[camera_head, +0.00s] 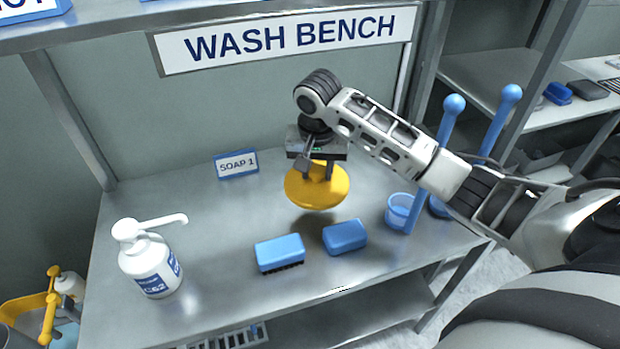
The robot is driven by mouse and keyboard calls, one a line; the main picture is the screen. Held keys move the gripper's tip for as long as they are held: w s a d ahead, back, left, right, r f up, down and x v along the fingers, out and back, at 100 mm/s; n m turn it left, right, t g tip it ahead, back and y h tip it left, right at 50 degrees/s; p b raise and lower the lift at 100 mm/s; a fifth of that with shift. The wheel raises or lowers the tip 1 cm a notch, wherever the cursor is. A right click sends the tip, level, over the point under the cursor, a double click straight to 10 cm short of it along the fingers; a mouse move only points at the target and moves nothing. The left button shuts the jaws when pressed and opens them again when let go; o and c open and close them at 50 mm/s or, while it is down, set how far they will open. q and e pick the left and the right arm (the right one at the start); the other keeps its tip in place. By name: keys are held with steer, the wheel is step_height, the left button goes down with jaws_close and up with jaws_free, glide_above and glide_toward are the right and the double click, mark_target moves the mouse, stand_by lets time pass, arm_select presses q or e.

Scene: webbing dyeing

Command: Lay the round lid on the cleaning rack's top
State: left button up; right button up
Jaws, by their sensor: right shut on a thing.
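My right gripper (318,172) points down over the middle of the wash bench. It is shut on the round yellow lid (312,192) near the lid's upper side. The lid hangs above the bench top, with a dark shadow on the metal below it. My left gripper does not show. I cannot make out for certain which thing is the cleaning rack; a slatted grey item (235,338) shows partly at the bottom edge, below the bench top.
A light blue brush (279,252) and a blue block (345,236) lie in front of the lid. A white pump bottle (150,262) stands left. A blue cup (400,211) and blue-knobbed posts (453,105) stand right. A soap sign (236,164) is behind.

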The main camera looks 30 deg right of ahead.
steer(key=shift+r, duration=0.7)
steer(key=shift+a+r, duration=0.15)
steer(key=shift+r, duration=0.05)
steer(key=s+a+r+n, duration=0.1)
steer(key=a, duration=0.1)
steer(key=s+a+r+n, duration=0.1)
steer(key=a, duration=0.1)
steer(key=a+r+n, duration=0.1)
steer(key=a+r, duration=0.1)
steer(key=shift+s+n, duration=0.3)
steer(key=shift+s, duration=0.1)
steer(key=s+a+r+n+y, duration=0.1)
steer(key=s+a+r+n, duration=0.1)
steer(key=s, duration=0.4)
steer(key=a+n, duration=0.1)
steer(key=a, duration=0.1)
steer(key=shift+s+a+n, duration=0.25)
steer(key=shift+a+n, duration=0.05)
steer(key=shift+f, duration=0.1)
